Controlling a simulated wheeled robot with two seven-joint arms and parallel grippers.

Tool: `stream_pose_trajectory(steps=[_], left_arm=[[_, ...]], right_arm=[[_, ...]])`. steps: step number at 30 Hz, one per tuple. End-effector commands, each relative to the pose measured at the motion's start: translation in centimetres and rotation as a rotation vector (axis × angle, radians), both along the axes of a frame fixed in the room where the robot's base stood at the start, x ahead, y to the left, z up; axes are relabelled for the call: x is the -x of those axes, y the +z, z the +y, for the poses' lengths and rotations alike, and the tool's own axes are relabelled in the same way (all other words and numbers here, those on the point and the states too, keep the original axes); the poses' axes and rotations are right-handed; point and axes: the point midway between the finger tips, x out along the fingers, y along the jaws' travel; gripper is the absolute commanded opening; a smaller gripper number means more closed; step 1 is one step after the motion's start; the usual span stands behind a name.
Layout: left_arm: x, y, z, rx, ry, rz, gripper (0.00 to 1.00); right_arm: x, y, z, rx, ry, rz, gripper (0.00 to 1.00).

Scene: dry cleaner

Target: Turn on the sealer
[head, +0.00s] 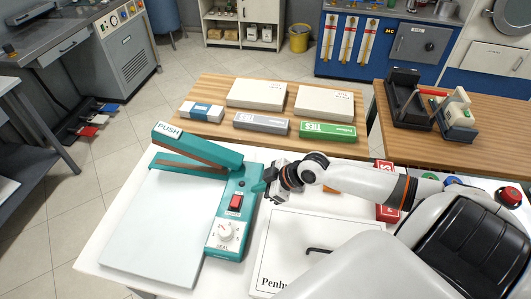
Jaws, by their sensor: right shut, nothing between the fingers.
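The teal sealer (217,235) stands on the white table, with its long arm raised and marked PUSH at the left end. A red power switch (235,202) sits on its control panel, above a white round dial (225,232). A flat pale plate (160,225) lies to the left of the panel. My right gripper (262,187) is shut and empty. Its tip is close to the right edge of the sealer's body, right of and slightly above the switch; I cannot tell whether it touches. My left gripper is not in view.
A white box (280,240) with a black handle lies right of the sealer, under my right arm. Behind, a wooden table (215,137) holds several boxes, including a green one (326,131). A tape dispenser (455,112) stands on the right table.

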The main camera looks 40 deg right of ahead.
Motion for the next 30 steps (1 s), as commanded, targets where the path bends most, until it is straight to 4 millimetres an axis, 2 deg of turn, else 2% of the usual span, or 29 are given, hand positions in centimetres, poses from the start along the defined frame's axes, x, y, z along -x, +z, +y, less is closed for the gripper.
stream_pose_trajectory(steps=[3, 9, 30], left_arm=[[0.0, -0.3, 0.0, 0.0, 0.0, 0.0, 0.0], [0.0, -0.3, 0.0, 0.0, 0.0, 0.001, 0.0], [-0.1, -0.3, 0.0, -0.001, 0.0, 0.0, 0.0]], right_arm=[[1.0, 0.9, -0.8, 0.003, 0.0, 0.001, 0.0], [1.5, 1.8, -1.1, 0.001, -0.001, 0.0, 0.0], [1.5, 1.9, -1.1, 0.0, 0.0, 0.0, 0.0]])
